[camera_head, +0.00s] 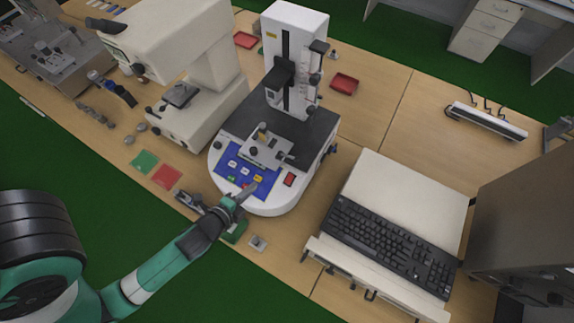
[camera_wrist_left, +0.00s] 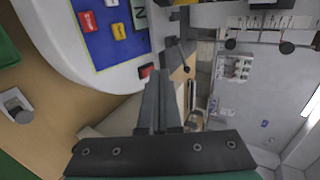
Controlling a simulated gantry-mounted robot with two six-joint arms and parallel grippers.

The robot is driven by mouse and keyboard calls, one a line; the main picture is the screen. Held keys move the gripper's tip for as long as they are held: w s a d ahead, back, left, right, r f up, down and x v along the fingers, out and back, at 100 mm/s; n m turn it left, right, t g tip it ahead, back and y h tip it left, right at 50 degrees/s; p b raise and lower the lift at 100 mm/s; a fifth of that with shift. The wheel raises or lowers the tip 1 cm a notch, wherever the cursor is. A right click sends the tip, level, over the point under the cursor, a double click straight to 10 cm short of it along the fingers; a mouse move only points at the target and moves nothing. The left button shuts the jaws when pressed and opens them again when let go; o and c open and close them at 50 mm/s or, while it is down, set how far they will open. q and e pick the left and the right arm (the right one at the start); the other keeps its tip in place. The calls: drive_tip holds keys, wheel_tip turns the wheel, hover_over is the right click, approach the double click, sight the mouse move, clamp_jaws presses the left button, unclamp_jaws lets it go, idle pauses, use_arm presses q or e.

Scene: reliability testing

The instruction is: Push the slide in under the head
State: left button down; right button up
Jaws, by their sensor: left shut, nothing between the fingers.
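The tester is a white machine with a rounded front and a blue panel (camera_head: 246,173) of coloured buttons. A grey metal slide (camera_head: 268,152) with small knobs sits on its dark deck, in front of the column. The dark head (camera_head: 279,76) is on the white column, above and behind the slide. My left gripper (camera_head: 250,188) is shut and empty, low over the front of the panel, nearer the front than the slide. In the left wrist view its fingers (camera_wrist_left: 161,95) are together, beside the panel (camera_wrist_left: 112,28). Whether they touch the machine is unclear. My right gripper is not in view.
A cream microscope-like instrument (camera_head: 190,75) stands left of the tester. A black keyboard (camera_head: 388,243) lies to the right, with a grey cabinet (camera_head: 525,225) beyond. Green (camera_head: 144,162) and red (camera_head: 166,177) pads lie at the front left. Wooden table right of the column is mostly clear.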

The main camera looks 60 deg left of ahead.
use_arm(q)
approach(278, 159)
drive_tip(key=f, duration=0.1)
drive_tip(key=w+f, duration=0.2)
drive_tip(key=shift+a+f+b, duration=0.25)
drive_tip(key=shift+a+b, duration=0.05)
drive_tip(key=shift+a, duration=0.1)
drive_tip(key=shift+w+a+r, duration=0.1)
drive_tip(key=shift+w+a, duration=0.2)
drive_tip(key=shift+w, duration=0.2)
drive_tip(key=shift+w+a+r, duration=0.1)
drive_tip(key=shift+w+a, duration=0.2)
drive_tip(key=shift+w, duration=0.2)
drive_tip(key=shift+w+a+f, duration=0.1)
drive_tip(key=shift+w+a, duration=0.15)
drive_tip(key=shift+w, duration=0.2)
